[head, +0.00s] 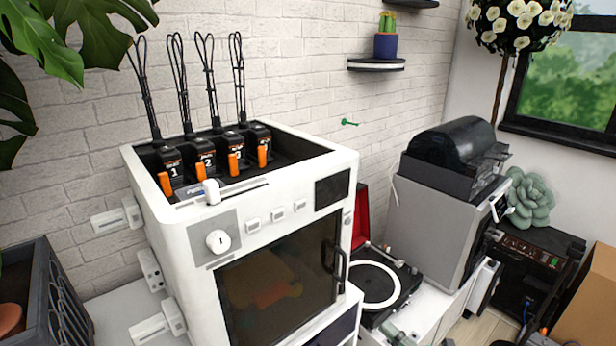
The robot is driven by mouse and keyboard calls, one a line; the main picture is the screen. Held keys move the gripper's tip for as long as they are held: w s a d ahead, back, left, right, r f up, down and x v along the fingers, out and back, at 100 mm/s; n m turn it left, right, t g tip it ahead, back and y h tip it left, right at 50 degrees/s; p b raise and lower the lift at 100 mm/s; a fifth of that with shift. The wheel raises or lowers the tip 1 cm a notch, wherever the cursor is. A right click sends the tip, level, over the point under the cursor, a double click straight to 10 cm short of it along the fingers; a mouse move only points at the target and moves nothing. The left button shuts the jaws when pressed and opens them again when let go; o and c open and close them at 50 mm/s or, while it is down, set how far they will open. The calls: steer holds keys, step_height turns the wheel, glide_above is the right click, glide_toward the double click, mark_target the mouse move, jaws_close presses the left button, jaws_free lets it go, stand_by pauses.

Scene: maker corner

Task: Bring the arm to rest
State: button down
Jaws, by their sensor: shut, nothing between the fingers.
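My arm and my gripper do not show in the head view, the only view given. Their pose, and where they are relative to the things here, cannot be seen. A white cabinet-like machine (200,262) stands at the centre-left, with a dark glass door (275,285) that looks closed. In its open top tray stand several black units with orange levers (205,160) and black cable loops.
To the right are a record player (375,285) with a red lid, a grey machine (435,225) with a black top, and a cardboard box (592,300). A dark crate (45,300) is at the lower left. A wall shelf (376,65) holds a potted cactus (386,42).

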steer(key=s+a+f+m+t+h, duration=0.1)
steer(key=s+a+m+t+h, duration=0.3)
steer(key=s, duration=0.6)
steer(key=s+a+m+t+h, duration=0.1)
steer(key=s+a+m, duration=0.1)
steer(key=s+m, duration=0.6)
steer(key=s+d+m+g+h, duration=0.1)
steer(key=s+m+g+h, duration=0.2)
steer(key=s, duration=1)
steer(key=s+d+m+g+h, duration=0.1)
steer(key=s+m+g+h, duration=0.2)
steer(key=s+m, duration=0.6)
steer(key=s, duration=0.4)
steer(key=shift+s+d+h, duration=0.2)
steer(key=shift+s+h, duration=0.1)
steer(key=shift+h, duration=0.1)
